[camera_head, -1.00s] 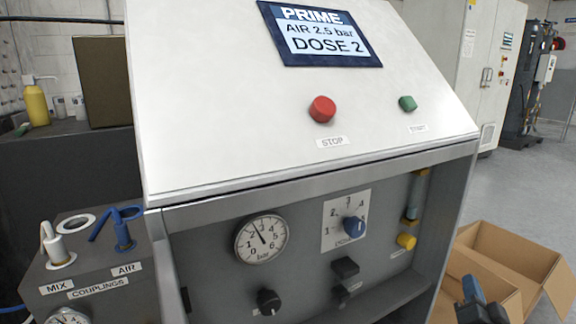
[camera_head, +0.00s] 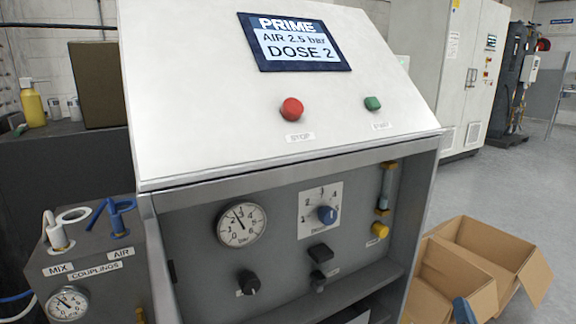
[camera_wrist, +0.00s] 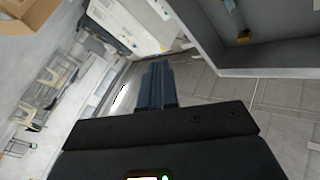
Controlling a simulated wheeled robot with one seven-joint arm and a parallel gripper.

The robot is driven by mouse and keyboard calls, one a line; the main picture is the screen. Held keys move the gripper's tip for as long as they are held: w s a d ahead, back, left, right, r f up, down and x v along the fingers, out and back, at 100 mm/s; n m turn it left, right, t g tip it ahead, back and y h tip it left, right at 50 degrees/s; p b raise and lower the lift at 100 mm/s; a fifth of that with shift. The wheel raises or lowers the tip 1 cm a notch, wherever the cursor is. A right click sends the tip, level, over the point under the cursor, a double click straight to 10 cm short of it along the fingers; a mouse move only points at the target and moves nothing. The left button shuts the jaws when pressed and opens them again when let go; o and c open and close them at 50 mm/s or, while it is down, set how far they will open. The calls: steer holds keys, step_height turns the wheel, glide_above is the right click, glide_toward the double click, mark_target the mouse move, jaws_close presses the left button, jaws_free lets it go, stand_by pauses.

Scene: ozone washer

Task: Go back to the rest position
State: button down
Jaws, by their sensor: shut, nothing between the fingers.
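My gripper (camera_wrist: 156,86) points away from the wrist camera with its blue-grey fingers together and nothing between them. In the head view only a bit of blue finger (camera_head: 463,310) shows at the bottom edge, in front of the cardboard boxes and right of the washer console (camera_head: 270,110). The rest of my arm is out of that view. The gripper is apart from the console's controls. In the wrist view, the fingers point over the grey floor, beside the console's grey housing (camera_wrist: 270,72).
Open cardboard boxes (camera_head: 510,262) stand at right. Floor beyond them is clear.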

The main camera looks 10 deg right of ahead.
steer(key=s+a+r+n+y+p, duration=0.1)
steer(key=s+a+n+y+p, duration=0.15)
steer(key=s+a, duration=0.65)
steer(key=s+a+n+y+p, duration=0.2)
steer(key=s+a+n, duration=0.2)
steer(key=s, duration=0.8)
steer(key=s+a+r+n+g+y+p, duration=0.1)
steer(key=s+a+r, duration=0.3)
steer(key=s+r, duration=0.4)
steer(key=s+a+r+n+g+y+p, duration=0.1)
steer(key=s+a+r, duration=0.4)
steer(key=s, duration=0.6)
step_height(320, 180, up, 3)
steer(key=shift+f+n+g+y+p, duration=0.1)
steer(key=shift+n+g+y+p, duration=0.4)
steer(key=shift+n+p, duration=0.6)
steer(key=shift+w, duration=0.1)
